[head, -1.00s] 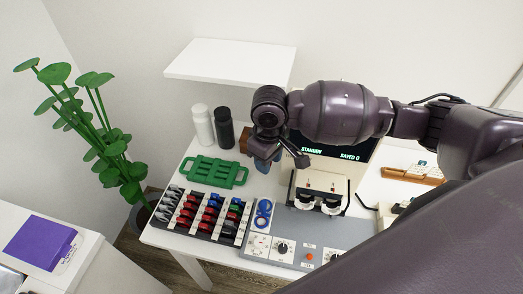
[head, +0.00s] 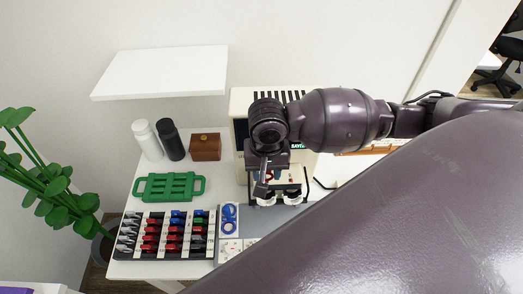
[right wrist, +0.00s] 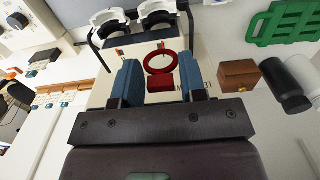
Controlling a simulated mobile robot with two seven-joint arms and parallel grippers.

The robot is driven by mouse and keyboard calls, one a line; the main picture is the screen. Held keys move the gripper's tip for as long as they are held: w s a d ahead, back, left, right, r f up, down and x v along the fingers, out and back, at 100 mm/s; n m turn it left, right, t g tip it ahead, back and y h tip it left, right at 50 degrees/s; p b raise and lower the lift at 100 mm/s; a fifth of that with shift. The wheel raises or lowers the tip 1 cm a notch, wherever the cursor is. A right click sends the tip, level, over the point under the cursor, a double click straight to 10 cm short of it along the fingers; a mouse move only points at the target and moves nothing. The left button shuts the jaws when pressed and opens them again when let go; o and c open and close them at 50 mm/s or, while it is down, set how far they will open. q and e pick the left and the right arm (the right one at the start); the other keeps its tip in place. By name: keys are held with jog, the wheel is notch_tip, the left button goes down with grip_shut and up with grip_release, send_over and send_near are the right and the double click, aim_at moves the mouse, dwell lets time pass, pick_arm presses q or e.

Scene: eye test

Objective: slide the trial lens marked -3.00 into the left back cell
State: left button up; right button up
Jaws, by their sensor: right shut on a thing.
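My right gripper (head: 264,184) hangs just over the trial frame in the head view. In the right wrist view its blue fingers (right wrist: 160,64) are shut on the red tab of a red-rimmed trial lens (right wrist: 161,52). The lens ring sticks out past the tab; its power marking cannot be read. The trial frame's white round cells (right wrist: 158,17) are at the top of the right wrist view, beyond the ring and apart from it in the picture. In the head view the trial frame (head: 291,197) is partly hidden by my gripper. My left gripper is not in view.
A lens rack (head: 128,256) with several coloured tabs stands at the front left. A green tray (head: 171,187), a brown box (head: 206,147), white (head: 147,140) and black bottles (head: 170,140) are behind it. Blue rings (head: 229,218) lie right of the rack. A white shelf (head: 160,72) overhangs the back.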

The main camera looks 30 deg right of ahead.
jog(key=shift+f, duration=2.5)
jog(key=shift+f, duration=1.55)
jog(key=o, duration=1)
jog(key=shift+c, duration=0.2)
jog(key=shift+r, duration=0.1)
notch_tip(320, 180, up, 11)
jog(key=shift+f, duration=0.2)
jog(key=shift+s, duration=0.1)
